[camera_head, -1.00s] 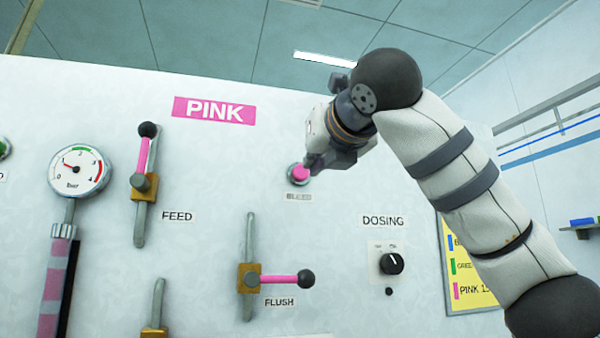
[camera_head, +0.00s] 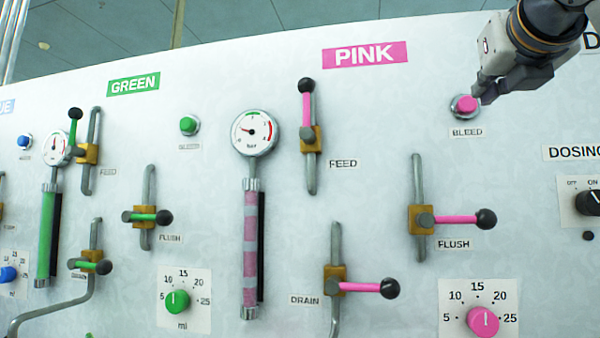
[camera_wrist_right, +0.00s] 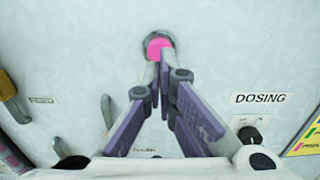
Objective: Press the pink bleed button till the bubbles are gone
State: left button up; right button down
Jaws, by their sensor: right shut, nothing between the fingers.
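The round pink bleed button (camera_head: 467,104) sits in a metal collar above the BLEED label, right of the PINK sign. My right gripper (camera_head: 484,92) is shut and empty, its fingertips at the button's right edge. In the wrist view the closed fingertips (camera_wrist_right: 160,57) overlap the lower part of the pink button (camera_wrist_right: 158,44). I cannot tell whether they touch or press it. The pink sight tube (camera_head: 250,240) below the gauge (camera_head: 255,132) shows pale bands between pink stretches. The gauge needle points up and left. My left gripper is out of view.
The pink feed lever (camera_head: 306,100) points up; the flush lever (camera_head: 460,219) and drain lever (camera_head: 365,287) point right. A pink dosing knob (camera_head: 482,321) is at the bottom right. The green section stands left. The panel around the button is clear.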

aim_at(469, 103)
jog(key=shift+w, duration=0.1)
dwell(0.3)
jog(key=shift+x, duration=2.45)
jog(key=shift+v, duration=0.85)
jog(key=shift+w, duration=0.2)
jog(key=shift+w+d, duration=0.15)
jog(key=shift+w, duration=0.45)
jog(key=shift+s, duration=0.8)
